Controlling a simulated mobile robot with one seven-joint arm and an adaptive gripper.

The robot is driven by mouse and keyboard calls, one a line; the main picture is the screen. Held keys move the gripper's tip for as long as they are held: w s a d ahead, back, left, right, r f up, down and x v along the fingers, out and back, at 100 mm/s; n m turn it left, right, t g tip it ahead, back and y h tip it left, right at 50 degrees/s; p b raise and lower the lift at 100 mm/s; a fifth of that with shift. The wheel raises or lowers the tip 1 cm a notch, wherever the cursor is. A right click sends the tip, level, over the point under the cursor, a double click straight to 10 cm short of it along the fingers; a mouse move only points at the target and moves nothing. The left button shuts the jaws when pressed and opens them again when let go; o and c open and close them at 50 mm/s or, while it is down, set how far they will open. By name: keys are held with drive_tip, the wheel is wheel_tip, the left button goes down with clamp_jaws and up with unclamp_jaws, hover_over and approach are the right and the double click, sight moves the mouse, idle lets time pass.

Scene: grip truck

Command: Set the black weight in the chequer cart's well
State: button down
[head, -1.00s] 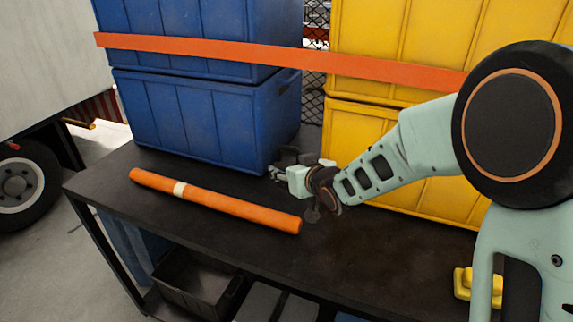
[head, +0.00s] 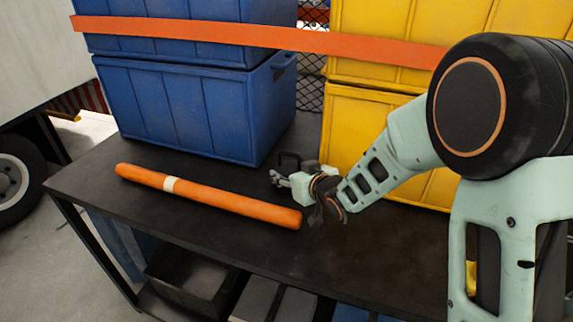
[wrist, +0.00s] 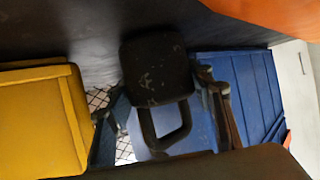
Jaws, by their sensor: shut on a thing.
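The black weight (wrist: 155,72) is a scuffed dark block with a loop handle, held between my gripper's fingers (wrist: 162,92) in the wrist view. In the head view my gripper (head: 278,179) is over the dark bench, right of the lower blue crate's near corner. The weight's dark handle (head: 290,157) shows just behind the fingers there; much of its body is hidden. I cannot tell its exact height over the bench. No chequer cart or well can be made out in these views.
An orange roll (head: 215,196) with a pale band lies on the bench (head: 130,215), close in front of my gripper. Stacked blue crates (head: 180,110) and yellow crates (head: 375,115) stand behind, with an orange strap (head: 260,36) across them. Dark bins (head: 195,272) sit below.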

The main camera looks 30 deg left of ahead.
drive_tip(key=shift+w+a, duration=0.1)
drive_tip(key=shift+w, duration=0.3)
drive_tip(key=c, duration=1.4)
unclamp_jaws()
drive_tip(key=shift+s+f, duration=0.15)
drive_tip(key=shift+f, duration=0.2)
drive_tip(key=o, duration=0.5)
drive_tip(key=shift+r, duration=0.1)
drive_tip(key=shift+c, duration=0.2)
drive_tip(key=shift+d+r, duration=0.1)
drive_tip(key=shift+d, duration=0.1)
